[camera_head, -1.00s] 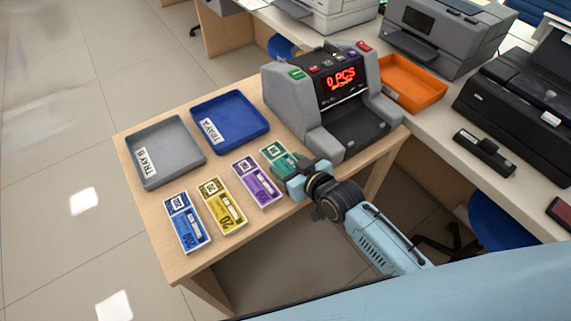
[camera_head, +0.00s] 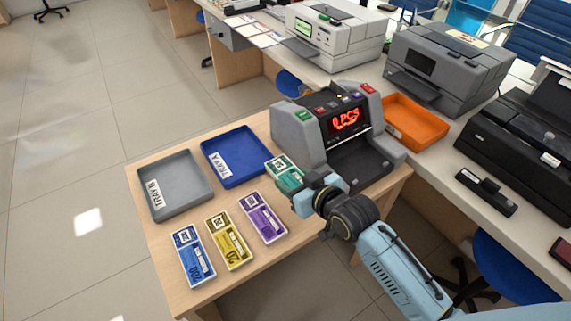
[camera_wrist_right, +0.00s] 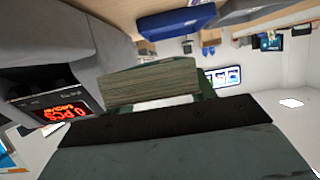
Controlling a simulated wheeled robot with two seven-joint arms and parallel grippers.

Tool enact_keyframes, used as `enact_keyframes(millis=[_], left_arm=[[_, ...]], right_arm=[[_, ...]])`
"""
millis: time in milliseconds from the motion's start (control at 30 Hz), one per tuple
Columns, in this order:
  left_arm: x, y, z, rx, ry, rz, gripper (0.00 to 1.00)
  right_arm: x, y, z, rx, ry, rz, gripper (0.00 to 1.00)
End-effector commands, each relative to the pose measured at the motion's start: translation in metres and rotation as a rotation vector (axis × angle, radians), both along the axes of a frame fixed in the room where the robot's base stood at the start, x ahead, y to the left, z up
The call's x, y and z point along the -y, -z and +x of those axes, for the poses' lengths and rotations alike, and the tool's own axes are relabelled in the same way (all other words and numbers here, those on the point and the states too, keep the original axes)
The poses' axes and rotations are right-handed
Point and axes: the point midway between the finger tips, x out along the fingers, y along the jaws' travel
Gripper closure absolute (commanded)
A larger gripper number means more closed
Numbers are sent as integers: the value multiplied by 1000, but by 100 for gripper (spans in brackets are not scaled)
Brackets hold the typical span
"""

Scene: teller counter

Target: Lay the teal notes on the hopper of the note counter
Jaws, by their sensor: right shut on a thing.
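The teal notes (camera_head: 281,166) are a banded stack, held by my right gripper (camera_head: 297,185) beside the left side of the note counter. In the right wrist view the stack's layered edge (camera_wrist_right: 150,83) shows at the gripper's jaws (camera_wrist_right: 150,120). The note counter (camera_head: 300,135) is grey and black with a red "0 PCS" display (camera_head: 345,119). Its display also shows in the right wrist view (camera_wrist_right: 66,112). I cannot make out any notes on the counter. My left gripper is not in view.
Purple notes (camera_head: 263,217), yellow notes (camera_head: 229,241) and blue notes (camera_head: 194,256) lie in a row on the wooden table (camera_head: 270,265). Grey tray B (camera_head: 178,180) and blue tray A (camera_head: 237,153) lie behind them. An orange tray (camera_head: 418,122) is right of the counter.

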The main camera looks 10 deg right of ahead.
Motion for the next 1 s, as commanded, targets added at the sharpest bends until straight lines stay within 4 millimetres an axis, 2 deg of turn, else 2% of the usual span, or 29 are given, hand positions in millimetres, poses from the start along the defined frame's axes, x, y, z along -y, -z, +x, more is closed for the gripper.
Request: enact_keyframes(millis=[233, 367, 500, 700, 833, 1000], left_arm=[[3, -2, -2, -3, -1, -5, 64], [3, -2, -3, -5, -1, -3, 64], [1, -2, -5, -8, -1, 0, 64], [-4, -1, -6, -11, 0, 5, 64], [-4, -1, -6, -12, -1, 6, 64], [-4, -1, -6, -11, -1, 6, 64]], right_arm=[[1, -20, -2, 6, 16, 0, 70], [10, -47, -9, 9, 75, -4, 70], [30, -82, -22, 10, 181, -9, 70], [62, -117, -42, 5, 330, -3, 70], [73, -125, -50, 1, 378, 0, 70], [75, -127, -51, 0, 389, 1, 70]])
